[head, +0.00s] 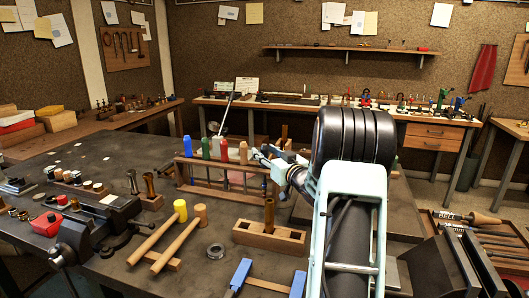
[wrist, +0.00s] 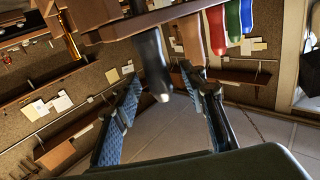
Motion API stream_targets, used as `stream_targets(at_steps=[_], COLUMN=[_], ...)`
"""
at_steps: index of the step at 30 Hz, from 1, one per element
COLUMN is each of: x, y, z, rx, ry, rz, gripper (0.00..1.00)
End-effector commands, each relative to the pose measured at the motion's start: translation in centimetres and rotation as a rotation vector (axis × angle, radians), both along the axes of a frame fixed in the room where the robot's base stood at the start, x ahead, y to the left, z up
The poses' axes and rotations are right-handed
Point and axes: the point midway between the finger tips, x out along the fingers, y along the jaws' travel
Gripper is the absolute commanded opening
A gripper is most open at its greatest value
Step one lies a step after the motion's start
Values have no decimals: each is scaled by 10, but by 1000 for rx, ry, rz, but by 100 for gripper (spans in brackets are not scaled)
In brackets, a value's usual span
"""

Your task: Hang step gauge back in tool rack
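The wooden tool rack (head: 212,188) stands on the dark bench with blue, green, red and tan handles upright in it. My gripper (head: 268,163) is at its right end, small and partly hidden by my arm. In the wrist view the rack (wrist: 165,17) is upside down along the top. A black handle with a pale tip (wrist: 150,55), likely the step gauge, extends from the rack between the tips of my gripper (wrist: 163,78). The fingers are spread, with gaps visible beside the handle. Its lower part and seating in the rack are hidden.
A wooden block with holes (head: 270,240) stands in front of the rack, holding a brass tube (head: 269,214). Two mallets (head: 165,232) and a metal ring (head: 216,251) lie to its left. A tool tray (head: 490,240) is at the right. Bench space left of the rack is partly clear.

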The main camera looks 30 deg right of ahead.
Motion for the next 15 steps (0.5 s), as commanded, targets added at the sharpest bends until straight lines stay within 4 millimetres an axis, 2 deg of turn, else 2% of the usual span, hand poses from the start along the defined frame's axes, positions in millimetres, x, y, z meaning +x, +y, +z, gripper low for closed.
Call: stream_targets(at_steps=[9,15], x=[-64,-97], y=[2,5], z=[1,1], rx=[-1,-1], ry=[0,-1], rz=[-4,-3], gripper=[39,39])
